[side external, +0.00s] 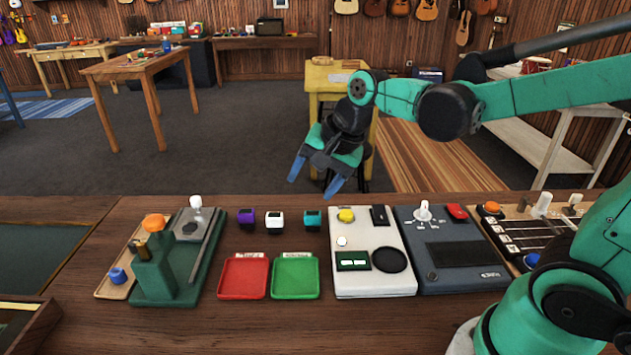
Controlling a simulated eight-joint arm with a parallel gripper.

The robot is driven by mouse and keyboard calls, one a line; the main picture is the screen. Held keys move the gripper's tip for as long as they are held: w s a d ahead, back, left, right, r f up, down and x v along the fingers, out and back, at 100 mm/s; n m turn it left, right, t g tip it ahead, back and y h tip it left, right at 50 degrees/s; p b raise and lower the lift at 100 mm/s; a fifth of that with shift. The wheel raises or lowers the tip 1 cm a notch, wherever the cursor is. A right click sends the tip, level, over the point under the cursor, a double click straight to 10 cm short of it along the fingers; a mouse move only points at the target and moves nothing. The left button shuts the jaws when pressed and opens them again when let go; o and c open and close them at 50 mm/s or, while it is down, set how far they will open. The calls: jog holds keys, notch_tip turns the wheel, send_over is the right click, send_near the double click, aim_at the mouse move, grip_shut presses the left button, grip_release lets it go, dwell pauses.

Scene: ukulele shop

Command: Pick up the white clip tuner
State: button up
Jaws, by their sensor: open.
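The white clip tuner (275,221) is a small white block with a dark face, standing on the wooden bench (210,325). It stands between a purple clip tuner (246,219) on its left and a teal clip tuner (312,220) on its right. My gripper (313,186) has blue fingertips spread apart and nothing between them. It hangs in the air above the bench's far side, up and to the right of the white tuner, and does not touch it.
A red tray (244,294) and a green tray (296,293) lie in front of the tuners. A green fixture (155,275) stands at left. A white panel box (375,285) and a dark panel box (470,278) stand at right.

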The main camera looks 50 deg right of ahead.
aim_at(276, 215)
jog(key=w+f+m, duration=0.2)
jog(key=w+m, duration=0.1)
jog(key=m, duration=0.2)
jog(key=w+d+f+m+g+y, duration=0.1)
jog(key=w+f+m, duration=0.2)
jog(key=m, duration=0.2)
jog(key=w+f+m+g+y, duration=0.1)
jog(key=w+f+m, duration=0.2)
jog(key=m, duration=0.2)
jog(key=shift+d, duration=0.15)
jog(key=shift+x, duration=2.85)
jog(key=shift+c, duration=0.2)
grip_shut()
